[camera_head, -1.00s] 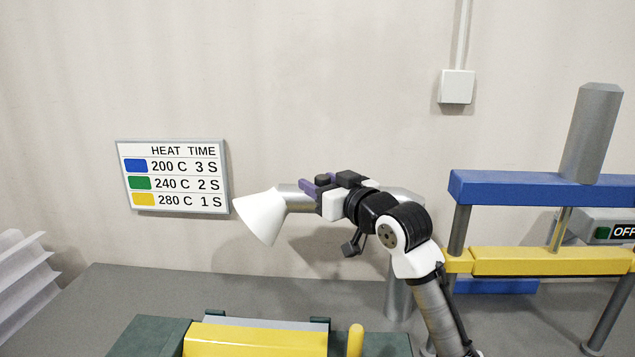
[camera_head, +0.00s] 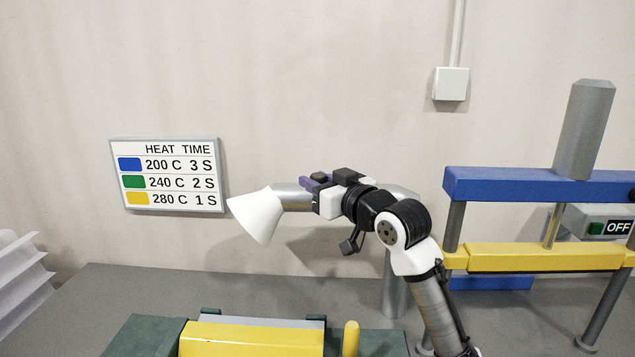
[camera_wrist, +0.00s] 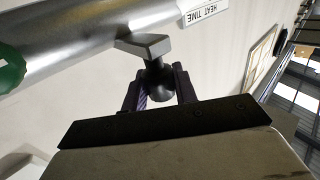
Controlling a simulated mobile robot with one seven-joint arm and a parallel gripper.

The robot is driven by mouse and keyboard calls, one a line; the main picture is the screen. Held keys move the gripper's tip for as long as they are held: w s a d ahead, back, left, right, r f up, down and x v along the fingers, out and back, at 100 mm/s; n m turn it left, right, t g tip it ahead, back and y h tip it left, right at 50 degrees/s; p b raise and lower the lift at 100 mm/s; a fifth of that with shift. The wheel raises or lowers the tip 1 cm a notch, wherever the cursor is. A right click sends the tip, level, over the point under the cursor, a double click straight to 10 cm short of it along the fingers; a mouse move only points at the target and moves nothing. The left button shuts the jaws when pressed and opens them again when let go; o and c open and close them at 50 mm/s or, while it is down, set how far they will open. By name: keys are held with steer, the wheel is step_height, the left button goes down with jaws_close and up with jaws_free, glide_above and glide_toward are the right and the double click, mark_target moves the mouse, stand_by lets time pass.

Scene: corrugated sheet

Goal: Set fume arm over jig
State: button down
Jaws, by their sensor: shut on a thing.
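The fume arm is a silver tube (camera_head: 292,197) ending in a white cone hood (camera_head: 257,216). The hood points down and left, in front of the wall. My gripper (camera_head: 318,183) is at the tube, right of the hood. In the wrist view, my gripper (camera_wrist: 160,84) is shut on a dark ball knob (camera_wrist: 157,77) under the silver tube (camera_wrist: 85,40). A dark green fixture with a yellow bar (camera_head: 250,340), which appears to be the jig, stands at the bottom edge. The hood is above and apart from it; my arm hides part of the tube.
A press with a blue beam (camera_head: 540,185) and a yellow beam (camera_head: 545,257) stands right of my arm. A grey box marked OFF (camera_head: 600,222) is behind it. A heat-time sign (camera_head: 166,175) hangs on the wall. White corrugated sheets (camera_head: 20,280) are at far left. Grey bench (camera_head: 90,295) lies clear between.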

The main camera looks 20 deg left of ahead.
steer(key=s+d+n+g+y+b, duration=0.2)
steer(key=s+d+n+g+y, duration=0.1)
steer(key=s+d+n+g, duration=0.2)
steer(key=shift+s+d+n+g+y+b, duration=0.35)
steer(key=shift+s+d+g, duration=0.65)
steer(key=shift+d+g, duration=0.5)
steer(key=shift+a+f, duration=0.1)
steer(key=shift+a, duration=0.05)
steer(key=c, duration=1.1)
jaws_free()
steer(key=d+b, duration=0.1)
steer(key=d, duration=0.3)
steer(key=s+d+b, duration=0.1)
steer(key=d, duration=0.4)
steer(key=s+d+b, duration=0.1)
steer(key=d, duration=0.3)
steer(key=shift+s+d, duration=0.2)
steer(key=shift+d, duration=0.15)
steer(key=shift+s, duration=0.1)
